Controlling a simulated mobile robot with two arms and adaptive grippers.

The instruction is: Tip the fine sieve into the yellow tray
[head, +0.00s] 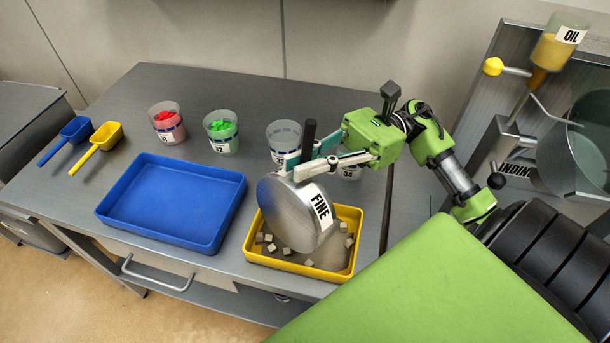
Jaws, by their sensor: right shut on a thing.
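The fine sieve (294,217), a round grey metal pan labelled FINE, is tilted far over above the yellow tray (281,268). Its open side faces away from the camera, so its inside is hidden. My right gripper (304,164) is shut on the dark upright handle (309,137) of the sieve. Several pale grey cubes (270,247) lie in the yellow tray, with what looks like grey powder beside them. I cannot tell whether the sieve touches the tray. My left gripper is not in view.
An empty blue tray (172,162) stands left of the yellow tray. Cups with red pieces (167,124) and green pieces (221,132) and clear cups (284,132) stand behind. Blue (75,129) and yellow scoops (107,136) lie far left. An oil bottle (559,42) and machine are at right.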

